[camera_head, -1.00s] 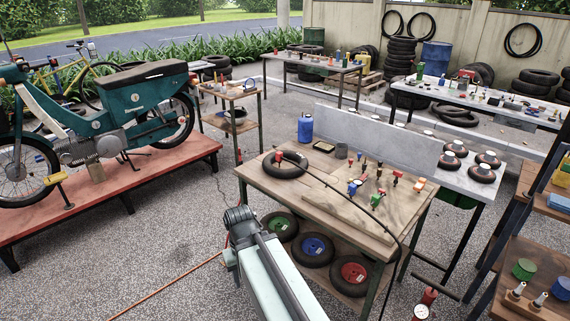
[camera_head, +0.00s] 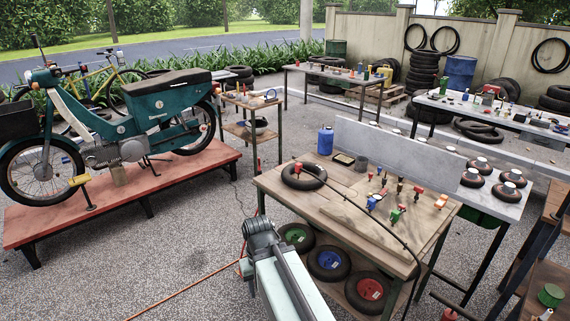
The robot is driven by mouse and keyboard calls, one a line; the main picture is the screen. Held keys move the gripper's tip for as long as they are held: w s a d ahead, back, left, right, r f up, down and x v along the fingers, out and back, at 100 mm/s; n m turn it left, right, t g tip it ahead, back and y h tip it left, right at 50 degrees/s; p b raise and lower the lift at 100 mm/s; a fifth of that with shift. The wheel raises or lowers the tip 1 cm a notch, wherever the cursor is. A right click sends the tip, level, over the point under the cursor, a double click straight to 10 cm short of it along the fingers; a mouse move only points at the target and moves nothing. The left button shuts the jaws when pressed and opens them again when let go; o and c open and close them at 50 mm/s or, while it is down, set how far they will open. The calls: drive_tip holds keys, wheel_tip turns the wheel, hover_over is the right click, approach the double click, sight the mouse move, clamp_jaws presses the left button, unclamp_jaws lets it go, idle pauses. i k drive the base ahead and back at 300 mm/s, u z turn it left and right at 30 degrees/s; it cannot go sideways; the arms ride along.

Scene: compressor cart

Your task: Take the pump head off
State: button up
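A small red fitting (camera_head: 299,167), which looks like the pump head, sits at the upper edge of a black tyre (camera_head: 304,177) on the left part of the wooden workbench (camera_head: 290,198). It is too small to tell how it is attached. A thin black hose (camera_head: 391,234) runs across the bench and down over its right front edge. My arm reaches up from the bottom of the view, in front of the bench's left front corner and apart from the red fitting. I cannot make out my gripper's fingers.
Small coloured parts (camera_head: 397,214) lie on the bench's right half. Several wheels (camera_head: 328,263) stand on its lower shelf. A blue canister (camera_head: 325,141) stands at its back left. A moped (camera_head: 118,130) stands on a red platform (camera_head: 140,182). The floor between is clear except for an orange hose (camera_head: 185,290).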

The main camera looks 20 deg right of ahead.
sight(298, 166)
drive_tip(key=u, duration=0.2)
drive_tip(key=i, duration=2.6)
drive_tip(key=z, duration=0.1)
